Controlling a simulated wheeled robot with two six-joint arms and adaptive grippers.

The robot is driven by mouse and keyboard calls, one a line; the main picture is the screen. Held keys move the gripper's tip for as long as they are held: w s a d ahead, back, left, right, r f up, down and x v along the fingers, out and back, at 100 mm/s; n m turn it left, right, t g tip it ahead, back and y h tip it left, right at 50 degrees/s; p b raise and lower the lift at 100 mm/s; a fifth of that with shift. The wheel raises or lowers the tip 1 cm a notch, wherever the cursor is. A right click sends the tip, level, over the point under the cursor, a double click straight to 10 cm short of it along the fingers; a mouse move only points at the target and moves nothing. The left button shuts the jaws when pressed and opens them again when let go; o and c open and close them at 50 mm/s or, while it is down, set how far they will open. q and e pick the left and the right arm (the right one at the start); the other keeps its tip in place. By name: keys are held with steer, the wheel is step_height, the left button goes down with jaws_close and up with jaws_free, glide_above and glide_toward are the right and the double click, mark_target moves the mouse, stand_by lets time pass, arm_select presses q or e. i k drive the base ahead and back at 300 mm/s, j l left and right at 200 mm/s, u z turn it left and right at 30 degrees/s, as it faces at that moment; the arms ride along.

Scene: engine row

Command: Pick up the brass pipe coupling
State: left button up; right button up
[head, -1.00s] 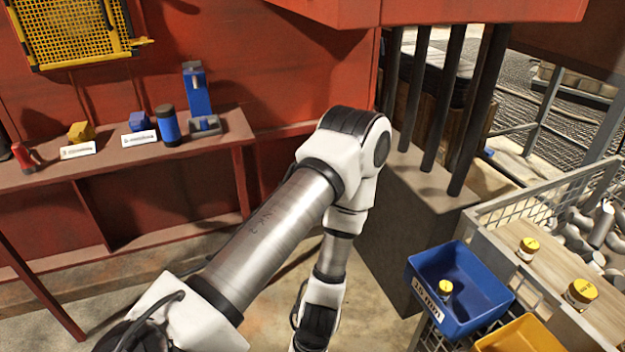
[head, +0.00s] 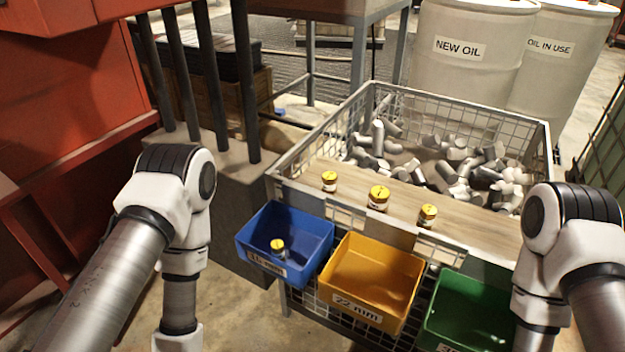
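A similar piece (head: 278,247) sits in the blue bin (head: 314,263). They look like couplings, but I cannot tell which one is the brass pipe coupling meant. My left arm comes in at the left and my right arm at the right. Both run down past the bottom edge, so neither gripper is in view.
The board (head: 345,196) lies across the front of a wire crate full of grey pipe fittings (head: 460,165). A yellow bin (head: 397,301) marked 22 mm and a green bin (head: 455,309) hang beside the blue one. Dark posts (head: 244,80) stand behind left.

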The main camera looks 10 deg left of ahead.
mark_target(329, 178)
steer(key=i+j+z, duration=0.15)
steer(key=j, duration=0.25)
steer(key=i+j+z, duration=0.2)
steer(key=j, duration=0.2)
steer(key=i+j+z, duration=0.15)
steer(key=j, duration=0.25)
steer(key=j+z, duration=0.15)
steer(key=j, duration=0.3)
steer(key=i, duration=0.05)
